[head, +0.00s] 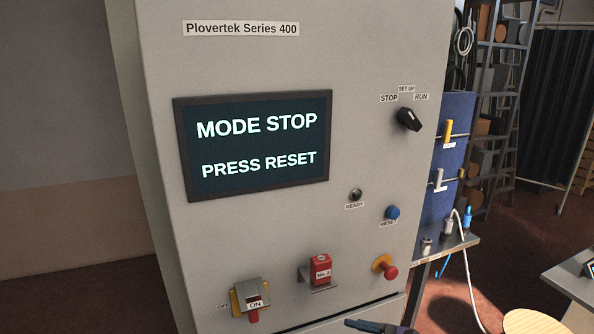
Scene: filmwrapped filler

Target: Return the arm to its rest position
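The cabinet screen (258,145) reads "MODE STOP" and "PRESS RESET". The black mode knob (409,119) sits under the labels STOP, SET UP and RUN. A blue RESET button (392,212) is below the dark READY lamp (356,195).
Low on the cabinet are a red-handled ON/OFF switch (252,301), a red tagged block on a bracket (321,268) and a red mushroom button (389,271). Right of it stand a blue tool panel (447,150), a small shelf (450,245) with a white hose, and a table (572,285).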

